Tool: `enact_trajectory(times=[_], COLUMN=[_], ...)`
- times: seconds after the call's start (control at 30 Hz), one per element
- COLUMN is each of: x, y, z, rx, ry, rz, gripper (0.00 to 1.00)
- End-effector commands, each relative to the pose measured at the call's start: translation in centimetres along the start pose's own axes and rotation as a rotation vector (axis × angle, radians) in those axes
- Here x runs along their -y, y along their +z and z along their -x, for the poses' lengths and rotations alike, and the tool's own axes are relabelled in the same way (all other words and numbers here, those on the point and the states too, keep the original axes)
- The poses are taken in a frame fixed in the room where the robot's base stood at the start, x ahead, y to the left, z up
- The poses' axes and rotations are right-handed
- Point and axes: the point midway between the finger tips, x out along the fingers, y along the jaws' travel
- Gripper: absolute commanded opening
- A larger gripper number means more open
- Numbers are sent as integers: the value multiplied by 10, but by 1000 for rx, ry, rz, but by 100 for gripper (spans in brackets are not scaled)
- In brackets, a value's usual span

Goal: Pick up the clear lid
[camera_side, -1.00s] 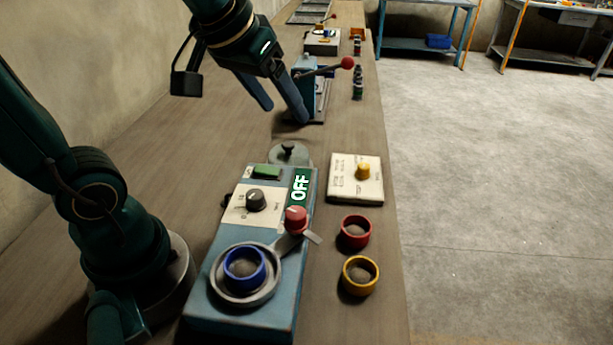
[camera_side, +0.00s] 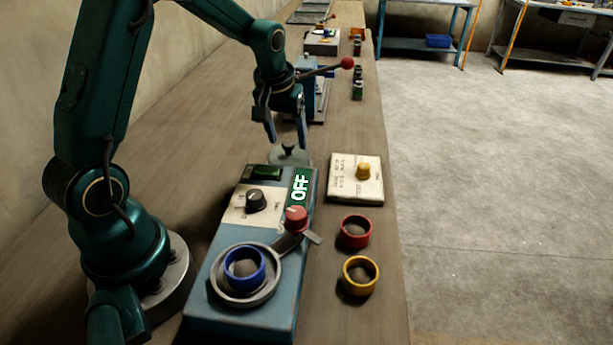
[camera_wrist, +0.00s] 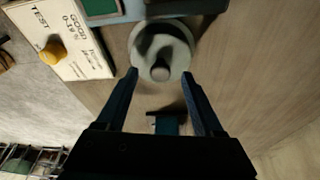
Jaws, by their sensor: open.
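The clear lid (camera_side: 290,156) is a pale, see-through disc with a dark knob. It lies on the bench just behind the blue machine in the side view. In the wrist view the lid (camera_wrist: 161,50) shows at the top centre, with its knob just beyond the fingertips. My gripper (camera_side: 287,143) points down over the lid, its fingers apart on either side of the knob in the side view. In the wrist view my gripper (camera_wrist: 160,76) is open, with nothing between the fingers. The side view does not clearly show how high the fingertips are.
The blue machine (camera_side: 215,270) with an OFF display, red-knobbed lever and blue ring (camera_side: 244,269) stands in front. A white test card (camera_side: 345,185) with a yellow knob, a red cup (camera_side: 355,232) and a yellow cup (camera_side: 360,275) are right. A lever press (camera_side: 317,95) stands behind.

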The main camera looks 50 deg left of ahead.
Motion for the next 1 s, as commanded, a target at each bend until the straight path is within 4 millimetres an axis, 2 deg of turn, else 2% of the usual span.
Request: enact_trajectory(times=[0.13, 0.4, 0.47, 0.5, 0.6, 1.0], x=[0, 0, 0, 0, 0, 0], y=[1, 0, 0, 0, 0, -2], z=[-11, -12, -12, -12, -12, -8], rx=[2, 0, 0, 0, 0, -4], ry=[0, 0, 0, 0, 1, 1], rz=[0, 0, 0, 0, -1, 0], gripper=[69, 69, 50, 35, 0, 0])
